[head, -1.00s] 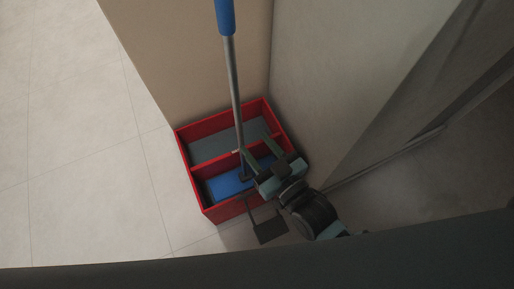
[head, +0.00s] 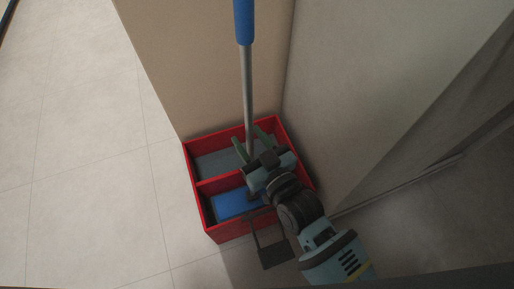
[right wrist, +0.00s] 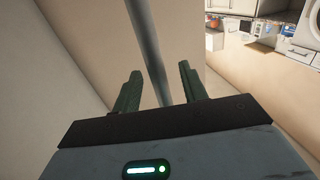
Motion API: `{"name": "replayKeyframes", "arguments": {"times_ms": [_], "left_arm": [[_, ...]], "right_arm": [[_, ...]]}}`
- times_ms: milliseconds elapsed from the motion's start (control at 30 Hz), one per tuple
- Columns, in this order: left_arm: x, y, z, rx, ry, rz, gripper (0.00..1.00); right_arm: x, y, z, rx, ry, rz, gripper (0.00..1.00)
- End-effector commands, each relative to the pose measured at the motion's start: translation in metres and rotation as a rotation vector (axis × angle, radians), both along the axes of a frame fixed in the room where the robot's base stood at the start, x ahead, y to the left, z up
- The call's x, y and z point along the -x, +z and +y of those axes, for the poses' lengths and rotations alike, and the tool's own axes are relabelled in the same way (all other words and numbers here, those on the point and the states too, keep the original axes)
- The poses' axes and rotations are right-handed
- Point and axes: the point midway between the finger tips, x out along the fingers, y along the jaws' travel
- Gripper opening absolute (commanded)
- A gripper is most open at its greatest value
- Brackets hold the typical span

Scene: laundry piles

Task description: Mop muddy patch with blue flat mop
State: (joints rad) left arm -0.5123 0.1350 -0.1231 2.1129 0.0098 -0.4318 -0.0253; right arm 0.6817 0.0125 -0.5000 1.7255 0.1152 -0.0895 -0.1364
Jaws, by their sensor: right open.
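The blue flat mop stands in a red two-compartment bucket (head: 211,217). Its blue grip (head: 244,22) is at the top, its grey pole (head: 247,85) is nearly upright, and its flat blue head (head: 232,204) is in the near compartment. My right gripper (head: 249,138) is open at the lower pole, above the bucket. In the right wrist view, the pole (right wrist: 148,40) shows between the two green fingers (right wrist: 158,85), with space beside it; whether it is fully between them is unclear. My left gripper and the muddy patch are not in view.
The bucket stands against a beige wall (head: 210,65) and a grey wall panel (head: 370,90). A dark flat piece (head: 272,252) projects from its front. Pale tiled floor (head: 80,170) lies clear to the left. The right wrist view shows a washing machine (right wrist: 302,30) far off.

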Motion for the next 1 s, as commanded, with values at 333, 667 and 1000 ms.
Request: {"name": "replayKeyframes", "arguments": {"times_ms": [333,667,1000], "left_arm": [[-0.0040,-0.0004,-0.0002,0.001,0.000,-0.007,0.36],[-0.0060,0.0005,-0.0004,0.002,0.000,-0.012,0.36],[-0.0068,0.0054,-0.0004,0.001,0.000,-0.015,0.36]], "right_arm": [[-0.0025,0.0005,0.0012,0.000,0.000,0.000,0.40],[-0.0024,0.0003,0.0010,0.000,0.000,0.000,0.00],[-0.0028,0.0078,0.0011,-0.002,-0.001,-0.006,0.00]]}}
